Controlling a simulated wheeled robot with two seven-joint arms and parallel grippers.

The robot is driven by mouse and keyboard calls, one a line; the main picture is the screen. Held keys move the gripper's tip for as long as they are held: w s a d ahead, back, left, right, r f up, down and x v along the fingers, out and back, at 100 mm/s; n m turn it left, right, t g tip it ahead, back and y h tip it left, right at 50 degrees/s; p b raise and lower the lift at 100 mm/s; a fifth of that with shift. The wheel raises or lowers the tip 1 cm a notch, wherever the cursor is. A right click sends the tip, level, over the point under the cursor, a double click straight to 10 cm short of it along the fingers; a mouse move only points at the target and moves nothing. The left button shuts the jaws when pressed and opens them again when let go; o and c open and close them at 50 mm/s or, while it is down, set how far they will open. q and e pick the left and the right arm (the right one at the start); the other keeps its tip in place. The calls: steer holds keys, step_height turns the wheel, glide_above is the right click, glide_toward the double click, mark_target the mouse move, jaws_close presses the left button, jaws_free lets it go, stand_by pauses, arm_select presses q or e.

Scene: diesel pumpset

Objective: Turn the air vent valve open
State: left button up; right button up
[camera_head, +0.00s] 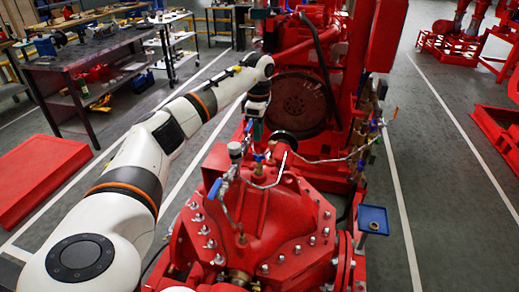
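The red pump casing (270,215) fills the lower middle, with small pipes and valves on top. A silver cylindrical fitting (235,150) stands upright on this pipework. A valve with a blue lever (215,188) sits below and left of it, its lever tilted. Which valve is the air vent valve is not marked; this one is on the vent-like pipework. My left arm reaches in from the left, and my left gripper (257,130) points down just above and right of the silver fitting. Its fingers are small and partly blend with the fittings, so their opening is unclear. My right gripper is out of view.
The red engine (300,95) stands behind the pump. Thin braided tubes and more small valves run along the right side, near a small blue tray (373,219). A workbench (85,55) is at back left.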

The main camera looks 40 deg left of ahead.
mark_target(259, 158)
arm_select(q)
step_height(259, 158, down, 8)
steer(key=shift+p, duration=0.65)
steer(key=shift+c, duration=0.2)
jaws_close()
